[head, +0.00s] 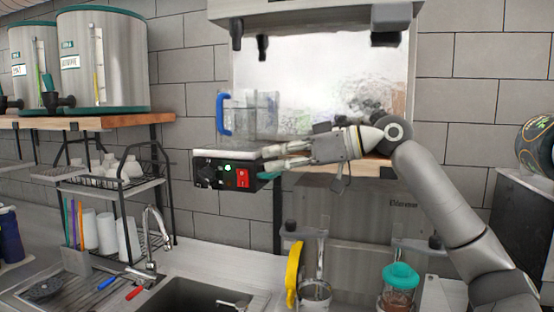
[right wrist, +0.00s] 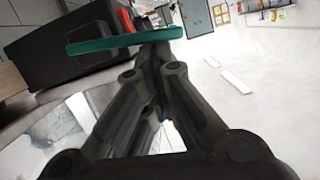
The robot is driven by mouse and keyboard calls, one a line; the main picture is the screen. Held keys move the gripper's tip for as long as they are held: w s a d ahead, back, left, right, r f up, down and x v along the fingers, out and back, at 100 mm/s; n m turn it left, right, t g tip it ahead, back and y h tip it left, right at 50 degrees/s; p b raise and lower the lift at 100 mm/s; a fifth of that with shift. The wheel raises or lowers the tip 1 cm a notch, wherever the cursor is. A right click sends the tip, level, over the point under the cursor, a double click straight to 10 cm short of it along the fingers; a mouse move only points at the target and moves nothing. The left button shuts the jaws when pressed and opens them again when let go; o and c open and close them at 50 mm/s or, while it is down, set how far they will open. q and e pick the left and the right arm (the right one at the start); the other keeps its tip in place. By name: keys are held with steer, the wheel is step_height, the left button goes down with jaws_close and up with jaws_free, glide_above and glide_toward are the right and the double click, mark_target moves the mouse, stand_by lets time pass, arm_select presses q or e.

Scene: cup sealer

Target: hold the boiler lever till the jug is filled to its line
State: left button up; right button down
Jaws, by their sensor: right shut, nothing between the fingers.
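A clear jug (head: 262,112) with a blue handle (head: 223,113) stands upright behind a black control box (head: 222,174) with green lights and a red switch. Its fill line and water level cannot be made out. A teal flat piece, possibly the lever (head: 268,176), shows at the box's right side. It also spans the right wrist view as a teal bar (right wrist: 125,40). My right gripper (head: 268,158) is shut and empty, with its fingertips (right wrist: 153,52) close to the teal piece; contact cannot be told. My left gripper is out of view.
Two steel urns (head: 106,60) stand on a wooden shelf at the left. Below are a cup rack (head: 117,190), a tap (head: 150,245) and a sink. A yellow-handled item (head: 293,273) and a teal-lidded cup (head: 400,278) stand in front.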

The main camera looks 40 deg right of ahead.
mark_target(273, 174)
steer(key=shift+f, duration=0.15)
steer(key=f+n+b, duration=0.1)
steer(key=n+b, duration=0.1)
steer(key=a+f+n+h+b, duration=0.1)
steer(key=b, duration=0.1)
steer(key=shift+s+a+f+n+t, duration=0.1)
steer(key=shift+s+f+n+t, duration=0.2)
steer(key=shift+f, duration=0.05)
stand_by(7.1)
